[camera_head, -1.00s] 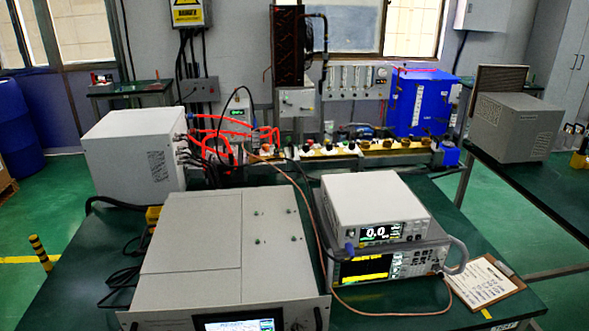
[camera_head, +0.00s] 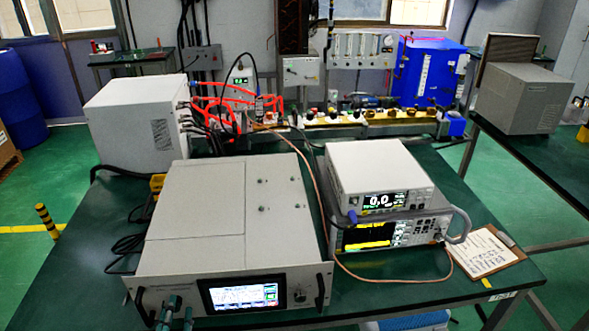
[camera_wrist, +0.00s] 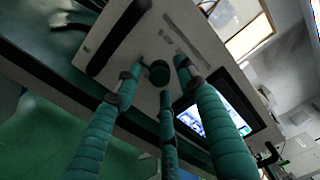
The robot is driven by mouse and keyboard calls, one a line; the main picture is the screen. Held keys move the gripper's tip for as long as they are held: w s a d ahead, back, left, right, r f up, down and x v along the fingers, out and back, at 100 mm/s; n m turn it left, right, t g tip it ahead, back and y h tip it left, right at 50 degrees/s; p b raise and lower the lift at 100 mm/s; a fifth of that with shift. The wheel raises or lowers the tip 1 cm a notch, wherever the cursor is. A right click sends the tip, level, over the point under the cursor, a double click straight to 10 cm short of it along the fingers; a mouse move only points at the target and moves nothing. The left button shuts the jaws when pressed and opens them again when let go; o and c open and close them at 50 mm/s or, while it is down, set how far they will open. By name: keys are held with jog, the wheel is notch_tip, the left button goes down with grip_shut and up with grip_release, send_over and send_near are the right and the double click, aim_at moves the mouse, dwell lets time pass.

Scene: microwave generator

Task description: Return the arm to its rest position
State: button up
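My gripper (camera_head: 177,315) shows as teal finger parts at the bottom edge in the head view, in front of the left part of the generator's front panel. In the wrist view my gripper (camera_wrist: 158,75) has its teal fingers spread apart, with nothing held between them. The generator (camera_head: 215,220) is a large pale box with a lit screen (camera_head: 240,296) and black side handles. Most of my arm is hidden.
The green bench (camera_head: 440,290) carries a white box (camera_head: 140,125), stacked instruments (camera_head: 385,205) reading 0.0, and a clipboard (camera_head: 483,250). Cables run between them. A yellow-black post (camera_head: 47,221) stands left of the bench, with open green floor around it.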

jog(key=m, duration=0.1)
jog(key=f+m+b, duration=0.1)
jog(key=m, duration=0.3)
jog(key=shift+s+a+f, duration=0.15)
jog(key=shift+s+a, duration=0.1)
jog(key=shift+s, duration=0.1)
jog(key=shift+b, duration=0.3)
